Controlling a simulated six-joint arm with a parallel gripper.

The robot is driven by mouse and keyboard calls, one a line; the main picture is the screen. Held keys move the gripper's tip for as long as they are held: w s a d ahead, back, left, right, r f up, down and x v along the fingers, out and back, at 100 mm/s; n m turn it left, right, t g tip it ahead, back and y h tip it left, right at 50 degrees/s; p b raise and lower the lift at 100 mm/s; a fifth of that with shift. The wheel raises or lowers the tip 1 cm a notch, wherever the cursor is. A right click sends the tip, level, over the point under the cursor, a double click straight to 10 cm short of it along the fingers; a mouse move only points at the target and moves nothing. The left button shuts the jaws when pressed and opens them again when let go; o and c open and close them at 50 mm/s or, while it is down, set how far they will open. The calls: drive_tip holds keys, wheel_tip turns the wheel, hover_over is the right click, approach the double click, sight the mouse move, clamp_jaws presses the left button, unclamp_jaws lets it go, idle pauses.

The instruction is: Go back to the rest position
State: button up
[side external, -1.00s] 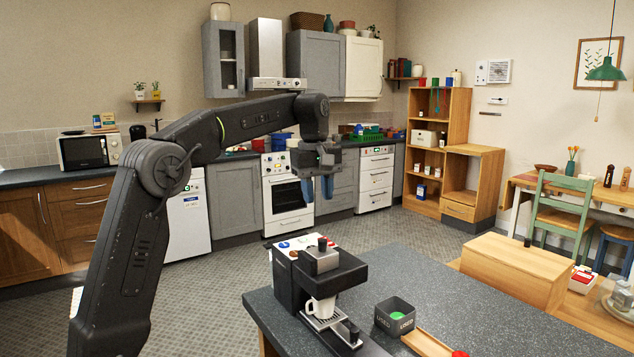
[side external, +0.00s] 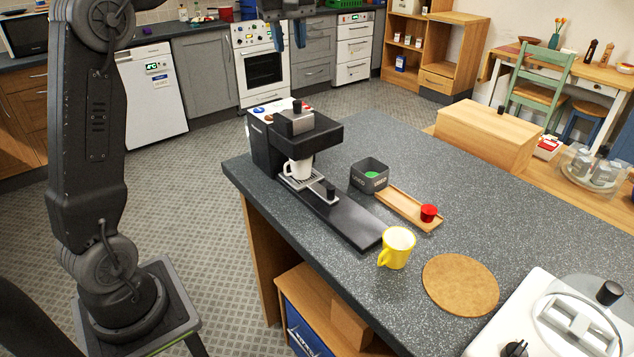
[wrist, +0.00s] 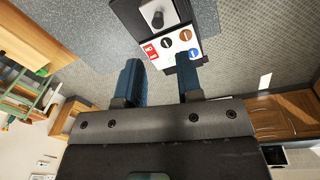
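My gripper (side external: 288,34) is at the top edge of the side view, high above the floor behind the counter. Its two blue fingers are apart with nothing between them. The wrist view also shows my gripper (wrist: 159,80) open and empty, with the coffee machine (wrist: 165,35) below and beyond the fingers. In the side view, the upper arm and wrist are cut off by the top edge.

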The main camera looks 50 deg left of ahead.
drive_tip(key=s+d+f+m+t, duration=0.35)
drive_tip(key=s+d+m, duration=0.45)
drive_tip(key=s+d, duration=0.35)
drive_tip(key=s+d+f+m+t, duration=0.1)
drive_tip(key=s+d+f+m, duration=0.3)
drive_tip(key=s+f, duration=0.6)
drive_tip(key=s+m, duration=0.1)
drive_tip(key=m, duration=0.1)
drive_tip(key=shift+d+f+m, duration=0.15)
drive_tip(key=shift+f+m, duration=0.15)
drive_tip(key=shift+f, duration=0.1)
